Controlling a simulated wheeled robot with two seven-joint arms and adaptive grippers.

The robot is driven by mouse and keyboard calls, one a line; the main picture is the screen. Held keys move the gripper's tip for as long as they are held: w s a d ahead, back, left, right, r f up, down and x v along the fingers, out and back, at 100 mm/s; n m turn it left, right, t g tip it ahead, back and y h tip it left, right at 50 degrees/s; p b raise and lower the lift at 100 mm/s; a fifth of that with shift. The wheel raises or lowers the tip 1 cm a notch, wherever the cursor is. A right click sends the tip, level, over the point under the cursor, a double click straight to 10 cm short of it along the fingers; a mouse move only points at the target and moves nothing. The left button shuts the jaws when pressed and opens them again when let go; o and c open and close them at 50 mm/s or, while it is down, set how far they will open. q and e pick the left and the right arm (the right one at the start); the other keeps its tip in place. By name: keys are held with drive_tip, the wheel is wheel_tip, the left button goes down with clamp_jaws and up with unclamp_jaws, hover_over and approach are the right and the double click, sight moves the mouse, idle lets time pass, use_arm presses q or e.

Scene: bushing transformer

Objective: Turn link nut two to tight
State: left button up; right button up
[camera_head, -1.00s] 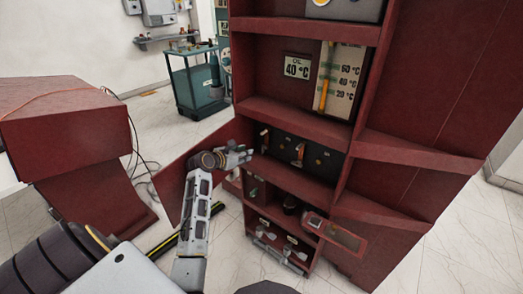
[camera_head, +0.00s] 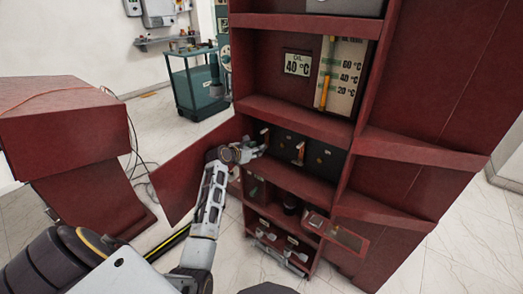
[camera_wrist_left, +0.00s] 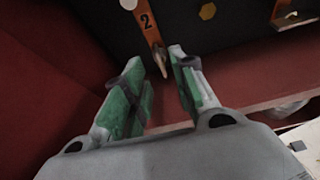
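The orange link marked 2 (camera_wrist_left: 146,20) hangs on a dark panel in the left wrist view. A tan, nut-like piece (camera_wrist_left: 159,58) sticks out at its lower end. My left gripper (camera_wrist_left: 168,62) is open, with its green-padded fingers apart and their tips just short of and around that piece; I cannot tell whether they touch it. In the head view my left gripper (camera_head: 262,147) reaches into the red cabinet at the left link, partly hiding it. My right gripper is not in view.
A second orange link (camera_head: 299,152) is to the right on the same dark panel (camera_head: 320,157). The red cabinet (camera_head: 405,152) has a shelf above and below the panel. An open red door (camera_head: 185,170) stands beside my left arm.

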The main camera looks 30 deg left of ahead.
use_arm(q)
drive_tip(key=shift+b+x, duration=0.3)
drive_tip(key=shift+x, duration=0.9)
drive_tip(key=shift+b+x, duration=0.35)
drive_tip(key=shift+x, duration=0.95)
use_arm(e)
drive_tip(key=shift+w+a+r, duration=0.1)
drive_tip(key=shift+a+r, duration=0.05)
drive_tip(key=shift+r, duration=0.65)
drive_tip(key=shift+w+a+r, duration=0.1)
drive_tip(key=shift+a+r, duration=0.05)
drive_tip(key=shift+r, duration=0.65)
use_arm(q)
clamp_jaws()
